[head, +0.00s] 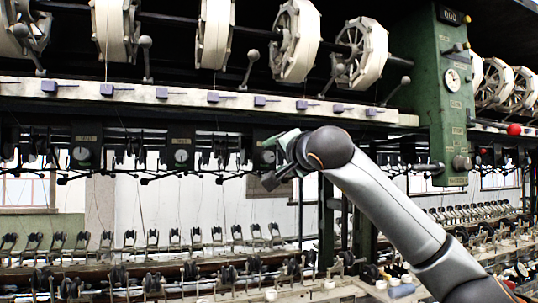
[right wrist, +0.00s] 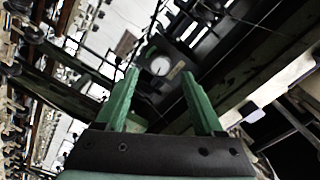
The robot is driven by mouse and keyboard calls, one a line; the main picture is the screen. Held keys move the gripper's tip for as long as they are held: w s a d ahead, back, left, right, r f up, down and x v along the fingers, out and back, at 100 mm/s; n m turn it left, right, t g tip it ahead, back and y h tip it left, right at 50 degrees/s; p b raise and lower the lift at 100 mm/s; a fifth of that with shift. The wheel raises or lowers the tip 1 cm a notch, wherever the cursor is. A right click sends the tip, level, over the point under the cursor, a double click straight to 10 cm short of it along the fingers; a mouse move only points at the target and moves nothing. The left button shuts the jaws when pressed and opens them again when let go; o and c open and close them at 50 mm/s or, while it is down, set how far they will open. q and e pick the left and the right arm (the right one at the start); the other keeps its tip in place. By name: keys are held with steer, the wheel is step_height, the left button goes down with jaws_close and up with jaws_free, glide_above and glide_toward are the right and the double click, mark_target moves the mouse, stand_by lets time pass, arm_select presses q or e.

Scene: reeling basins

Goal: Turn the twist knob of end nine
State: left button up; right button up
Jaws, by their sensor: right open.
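A white round twist knob (right wrist: 160,66) sits on a dark box in the right wrist view, between and beyond my fingertips. My right gripper (right wrist: 160,76) is open, its two green fingers apart with nothing between them. In the head view the right gripper (head: 274,158) is at the row of dark boxes under the pale rail, and partly covers the box there. Similar knobs show on boxes to the left, one at the middle left (head: 181,155) and one farther left (head: 81,153). The number labels are too small to read. My left gripper is not in view.
A pale rail (head: 235,103) with several purple-grey blocks runs above the boxes. White reels (head: 297,40) hang over it. A green post with a gauge (head: 452,80) stands right. Thin dark arms (head: 213,170) stick out beside the boxes. Lower rows of small fittings stand below.

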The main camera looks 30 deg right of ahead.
mark_target(269, 157)
steer(key=shift+p+x, duration=0.4)
steer(key=shift+x, duration=1.95)
jaws_close()
